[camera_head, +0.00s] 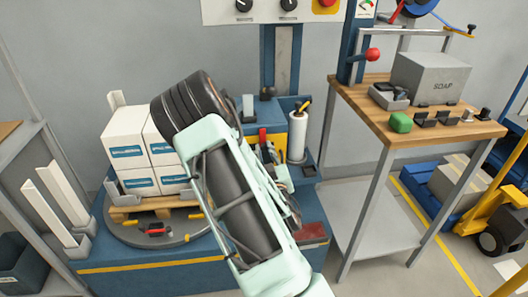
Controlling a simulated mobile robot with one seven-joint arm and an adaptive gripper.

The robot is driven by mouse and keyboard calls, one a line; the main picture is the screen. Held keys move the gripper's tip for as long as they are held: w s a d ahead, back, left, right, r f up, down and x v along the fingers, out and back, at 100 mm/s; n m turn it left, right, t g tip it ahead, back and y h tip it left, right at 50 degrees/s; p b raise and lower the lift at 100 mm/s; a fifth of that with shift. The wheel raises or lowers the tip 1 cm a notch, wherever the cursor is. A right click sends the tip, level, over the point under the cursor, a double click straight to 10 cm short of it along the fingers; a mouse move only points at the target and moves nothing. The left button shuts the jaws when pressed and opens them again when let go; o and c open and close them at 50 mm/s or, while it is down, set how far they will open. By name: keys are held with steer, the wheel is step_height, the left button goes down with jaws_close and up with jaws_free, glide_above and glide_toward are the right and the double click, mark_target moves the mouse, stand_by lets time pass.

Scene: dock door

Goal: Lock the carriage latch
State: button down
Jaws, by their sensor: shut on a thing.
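The wrapping machine's carriage (267,108) stands behind my arm, with a white film roll (298,135) upright at its right. A red lever (262,136), apparently the carriage latch, shows just right of my forearm, in front of a yellow part. My gripper (268,153) is mostly hidden behind my arm; its dark fingers show at the red lever and appear shut on it. My arm hides the lower end of the lever, so its exact position is unclear.
White boxes (124,135) sit on a wooden pallet (153,206) on the round turntable (133,234), left of my arm. A grey shelf (22,165) is at far left.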

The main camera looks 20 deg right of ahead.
steer(key=c, duration=1.8)
jaws_free()
steer(key=shift+r, duration=0.1)
steer(key=shift+r, duration=4.9)
